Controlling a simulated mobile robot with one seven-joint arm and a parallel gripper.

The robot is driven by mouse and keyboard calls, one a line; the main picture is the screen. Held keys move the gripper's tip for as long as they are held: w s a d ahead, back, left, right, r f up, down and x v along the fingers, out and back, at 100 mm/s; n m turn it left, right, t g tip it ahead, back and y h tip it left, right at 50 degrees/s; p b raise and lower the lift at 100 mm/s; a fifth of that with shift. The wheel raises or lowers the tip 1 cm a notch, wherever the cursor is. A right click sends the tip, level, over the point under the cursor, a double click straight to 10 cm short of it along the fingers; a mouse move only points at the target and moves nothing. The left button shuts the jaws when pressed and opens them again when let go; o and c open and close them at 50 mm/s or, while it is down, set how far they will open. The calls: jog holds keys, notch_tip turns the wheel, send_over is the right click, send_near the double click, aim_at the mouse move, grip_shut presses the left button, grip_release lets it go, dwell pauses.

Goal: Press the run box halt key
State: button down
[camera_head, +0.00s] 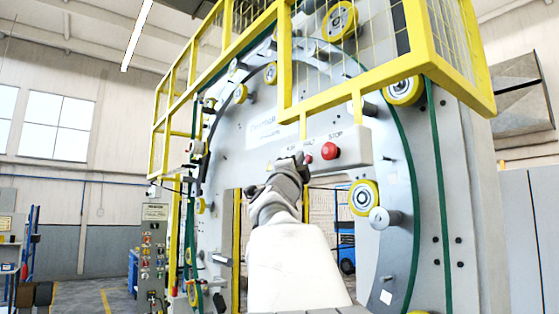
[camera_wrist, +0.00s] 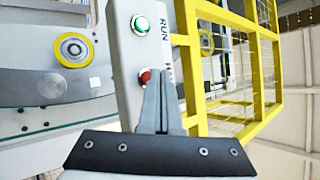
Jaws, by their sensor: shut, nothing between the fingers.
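The run box (camera_head: 352,143) is a light grey panel on the front of the big ring machine, and it also shows in the wrist view (camera_wrist: 118,45). Its halt key (camera_wrist: 145,76) is a small red button beside the partly covered HALT lettering; in the head view the small red key (camera_head: 309,158) shows just right of my gripper. My gripper (camera_head: 299,157) is shut and empty, with its fingertips (camera_wrist: 163,70) in front of the box, overlapping the key's right side in the wrist view. I cannot tell whether they touch it.
A green run button (camera_wrist: 141,25) sits beside the halt key. A larger red stop button (camera_head: 330,151) is to its right in the head view. A yellow guard frame (camera_head: 365,77) hangs just above the box. Yellow rollers (camera_head: 363,197) surround the ring.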

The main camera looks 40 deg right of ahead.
jog(key=shift+s+d, duration=0.1)
jog(key=shift+d, duration=0.4)
dwell(0.7)
jog(key=shift+a, duration=0.85)
jog(key=a, duration=0.5)
jog(key=shift+w, duration=0.4)
dwell(0.6)
